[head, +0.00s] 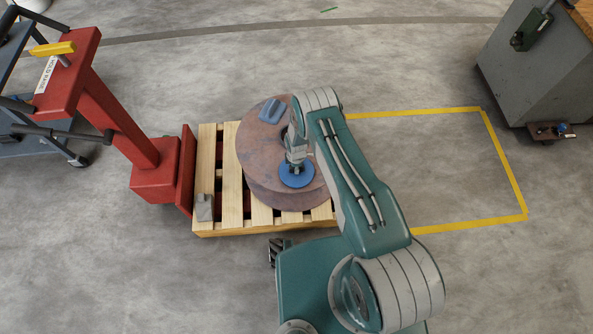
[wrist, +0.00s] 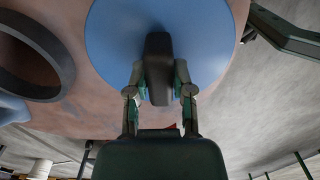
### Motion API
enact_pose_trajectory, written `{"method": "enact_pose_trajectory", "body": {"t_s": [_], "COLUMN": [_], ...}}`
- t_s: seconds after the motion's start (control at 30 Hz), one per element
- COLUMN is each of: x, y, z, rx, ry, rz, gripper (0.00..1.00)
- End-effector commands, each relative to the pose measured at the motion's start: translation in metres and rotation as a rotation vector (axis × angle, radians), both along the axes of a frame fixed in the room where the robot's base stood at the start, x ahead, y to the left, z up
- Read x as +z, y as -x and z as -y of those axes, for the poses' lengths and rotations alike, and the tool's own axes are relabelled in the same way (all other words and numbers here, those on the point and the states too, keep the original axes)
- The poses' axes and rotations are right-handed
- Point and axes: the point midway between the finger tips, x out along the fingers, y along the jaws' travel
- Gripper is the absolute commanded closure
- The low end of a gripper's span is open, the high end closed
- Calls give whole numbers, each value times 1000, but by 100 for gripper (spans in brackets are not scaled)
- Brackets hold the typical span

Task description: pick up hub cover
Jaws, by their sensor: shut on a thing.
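The hub cover (head: 299,181) is a blue disc with a dark upright grip (wrist: 158,50) at its middle. In the head view it is over the near part of the rusty reel (head: 262,155); I cannot tell whether it touches the reel. In the wrist view the blue disc (wrist: 108,35) fills the upper middle. My gripper (wrist: 158,88) is shut on the dark grip, one finger on each side. It also shows in the head view (head: 296,168), partly hidden by my arm.
The reel lies on a wooden pallet (head: 231,216), its dark hub ring (wrist: 68,65) beside the cover. A blue-grey block (head: 270,111) sits on the reel, a grey block (head: 204,207) on the pallet. A red pallet jack (head: 155,182) stands left. A yellow-lined floor area (head: 440,165) is clear.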

Motion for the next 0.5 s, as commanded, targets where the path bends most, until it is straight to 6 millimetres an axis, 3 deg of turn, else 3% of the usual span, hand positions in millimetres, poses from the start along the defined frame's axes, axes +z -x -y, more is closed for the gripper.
{"method": "enact_pose_trajectory", "body": {"t_s": [0.27,0.5], "x": [2,26], "y": [1,0], "z": [0,0], "rx": [0,0], "ry": [0,0], "rz": [-2,1], "gripper": [100,100]}}
